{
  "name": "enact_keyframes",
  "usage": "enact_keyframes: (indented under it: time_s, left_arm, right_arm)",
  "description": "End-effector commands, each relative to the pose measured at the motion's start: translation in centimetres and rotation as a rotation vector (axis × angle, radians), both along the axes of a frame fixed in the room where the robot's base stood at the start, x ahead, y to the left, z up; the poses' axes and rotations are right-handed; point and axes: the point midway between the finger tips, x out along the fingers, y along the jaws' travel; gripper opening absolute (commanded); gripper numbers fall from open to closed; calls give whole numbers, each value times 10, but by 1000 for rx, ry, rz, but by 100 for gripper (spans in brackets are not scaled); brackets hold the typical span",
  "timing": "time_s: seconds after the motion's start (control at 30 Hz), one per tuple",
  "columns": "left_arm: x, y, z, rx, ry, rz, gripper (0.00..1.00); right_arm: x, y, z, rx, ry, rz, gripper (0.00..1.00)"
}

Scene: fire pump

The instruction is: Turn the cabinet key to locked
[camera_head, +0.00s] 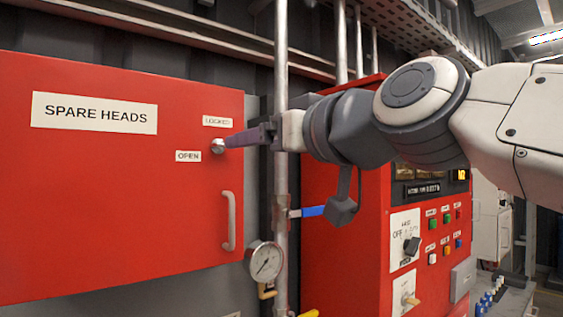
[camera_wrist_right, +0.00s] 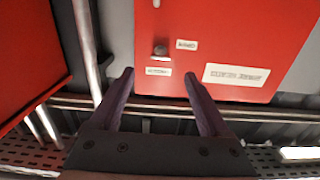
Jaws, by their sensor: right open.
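The red spare heads cabinet (camera_head: 110,210) fills the left of the head view. Its small silver key lock (camera_head: 217,146) is near the right edge of the door, with a LOCKED label (camera_head: 219,121) above and an OPEN label (camera_head: 188,156) to its left. The lock also shows in the right wrist view (camera_wrist_right: 160,50), where the cabinet appears upside down. My right gripper (camera_head: 236,138) comes in from the right, its purple fingertips close to the lock. In the wrist view its fingers (camera_wrist_right: 159,77) are spread, with the lock beyond the gap between them. The key's turn position is too small to tell.
A vertical pipe (camera_head: 281,80) runs behind my right gripper. A pressure gauge (camera_head: 264,262) and a blue-handled valve (camera_head: 308,211) are below it. A red pump control panel (camera_head: 345,240) stands to the right. The cabinet has a grey handle (camera_head: 229,221) below the lock.

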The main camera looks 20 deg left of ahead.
Motion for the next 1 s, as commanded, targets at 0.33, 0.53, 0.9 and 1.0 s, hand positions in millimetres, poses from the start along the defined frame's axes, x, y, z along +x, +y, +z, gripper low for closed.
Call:
enact_keyframes:
  time_s: [0.33, 0.53, 0.9, 1.0]
  left_arm:
    - [0, 0, 25, 0, 0, 0, 0]
    - [0, 0, 40, 0, 0, 0, 0]
    - [0, 0, 45, 0, 0, 0, 0]
    - [0, 0, 45, 0, 0, 0, 0]
  right_arm:
    - [25, 44, 9, 8, -7, 2, 80]
    - [42, 73, 8, 8, -7, 2, 80]
    - [52, 89, 5, 11, -9, 1, 80]
    - [52, 89, 5, 10, -8, 1, 80]
